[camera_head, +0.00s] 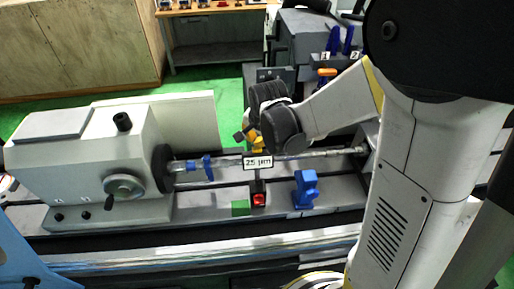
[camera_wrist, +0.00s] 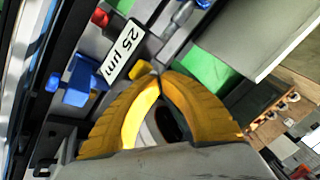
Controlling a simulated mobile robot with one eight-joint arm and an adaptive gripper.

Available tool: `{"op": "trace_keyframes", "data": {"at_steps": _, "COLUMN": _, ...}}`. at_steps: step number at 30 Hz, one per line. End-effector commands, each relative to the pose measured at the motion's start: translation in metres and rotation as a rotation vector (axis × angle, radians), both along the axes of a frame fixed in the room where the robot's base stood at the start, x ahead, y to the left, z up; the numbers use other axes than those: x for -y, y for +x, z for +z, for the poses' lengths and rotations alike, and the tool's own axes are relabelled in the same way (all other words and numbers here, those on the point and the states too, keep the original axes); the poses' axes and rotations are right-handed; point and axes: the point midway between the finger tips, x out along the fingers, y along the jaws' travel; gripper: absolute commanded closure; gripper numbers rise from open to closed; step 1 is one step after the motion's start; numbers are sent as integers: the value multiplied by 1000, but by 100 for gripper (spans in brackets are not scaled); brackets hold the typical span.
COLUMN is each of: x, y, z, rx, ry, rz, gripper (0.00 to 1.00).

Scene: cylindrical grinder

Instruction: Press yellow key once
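A small yellow piece (camera_wrist: 139,70), which looks like the yellow key, shows in the wrist view beside the "25 µm" sign (camera_wrist: 123,48). My gripper (camera_wrist: 158,73) has two curved yellow fingers whose tips meet, with nothing seen held between them. The tips are very close to the yellow piece; I cannot tell whether they touch it. In the head view, my wrist hides most of this spot, and yellow parts show just above the sign (camera_head: 257,162). I cannot clearly separate key from fingers there.
The shaft (camera_head: 320,154) and the grey headstock (camera_head: 90,150) are close by. A workbench (camera_head: 215,12) stands behind.

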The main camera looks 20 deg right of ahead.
Motion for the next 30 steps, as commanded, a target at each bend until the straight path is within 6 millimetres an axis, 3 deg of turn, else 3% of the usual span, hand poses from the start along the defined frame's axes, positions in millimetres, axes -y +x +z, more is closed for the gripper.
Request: {"op": "trace_keyframes", "data": {"at_steps": 30, "x": -1, "y": -3, "z": -8, "rx": 0, "ry": 0, "rz": 0, "gripper": 100}}
